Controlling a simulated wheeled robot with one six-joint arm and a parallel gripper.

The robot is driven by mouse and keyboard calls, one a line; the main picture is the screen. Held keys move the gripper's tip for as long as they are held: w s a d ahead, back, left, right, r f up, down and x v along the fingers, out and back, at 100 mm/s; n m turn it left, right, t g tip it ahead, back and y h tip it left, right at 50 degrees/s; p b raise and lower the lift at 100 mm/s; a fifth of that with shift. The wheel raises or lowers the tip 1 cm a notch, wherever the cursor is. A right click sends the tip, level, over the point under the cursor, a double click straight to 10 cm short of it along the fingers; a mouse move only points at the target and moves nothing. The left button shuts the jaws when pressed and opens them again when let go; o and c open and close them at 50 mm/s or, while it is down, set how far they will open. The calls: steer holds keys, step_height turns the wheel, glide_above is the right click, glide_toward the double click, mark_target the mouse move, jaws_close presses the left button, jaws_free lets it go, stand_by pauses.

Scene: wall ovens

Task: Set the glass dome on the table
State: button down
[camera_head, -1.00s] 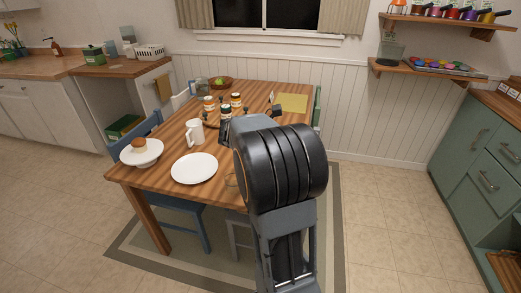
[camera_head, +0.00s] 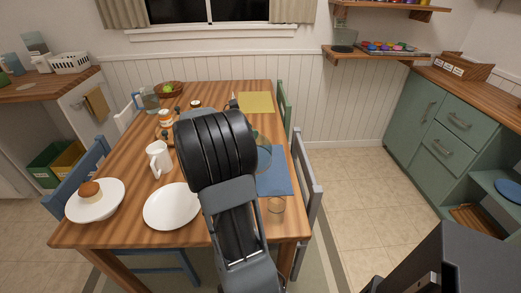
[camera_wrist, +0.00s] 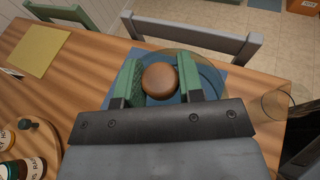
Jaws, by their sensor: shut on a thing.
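The clear glass dome (camera_wrist: 214,78) has a round brown knob (camera_wrist: 160,81). In the wrist view my gripper (camera_wrist: 159,79) is shut on this knob, one green pad on each side. The dome spreads below the jaws over a blue mat on the wooden table (camera_wrist: 85,62). In the head view the dome (camera_head: 264,156) shows only partly at the right of my wrist, which hides the rest and the fingers. It is over the right side of the table (camera_head: 120,160). I cannot tell whether its rim touches the mat.
The blue mat (camera_head: 275,183) has a clear drinking glass (camera_head: 277,205) near its front edge. A white plate (camera_head: 172,207), a white stand (camera_head: 105,205) with a cake (camera_head: 90,191), and a white jug (camera_head: 159,160) stand left. A grey chair (camera_head: 308,190) borders the right edge.

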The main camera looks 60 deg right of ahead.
mark_target(261, 139)
steer(key=d+f, duration=0.2)
steer(key=s+d+f, duration=0.1)
steer(key=f, duration=0.1)
steer(key=d+f, duration=0.2)
steer(key=shift+s+d+b, duration=0.25)
steer(key=shift+d+b, duration=0.05)
steer(key=shift+b, duration=0.1)
steer(key=shift+d+f, duration=0.2)
steer(key=shift+f, duration=1.55)
steer(key=shift+f+b, duration=0.15)
steer(key=shift+b, duration=0.15)
steer(key=c, duration=0.8)
jaws_free()
steer(key=shift+o, duration=0.2)
steer(key=v, duration=1.2)
steer(key=s+a+m+t+y, duration=0.3)
steer(key=a+m+t+y, duration=0.2)
steer(key=a, duration=1.1)
steer(key=s+a+m+t+y, duration=0.3)
steer(key=a+m+y, duration=0.4)
steer(key=a, duration=1)
steer(key=shift+a+f+m+t+y+p, duration=0.3)
steer(key=shift+f+t+y+p, duration=0.1)
steer(key=shift+t, duration=0.5)
steer(key=shift+d+r, duration=0.1)
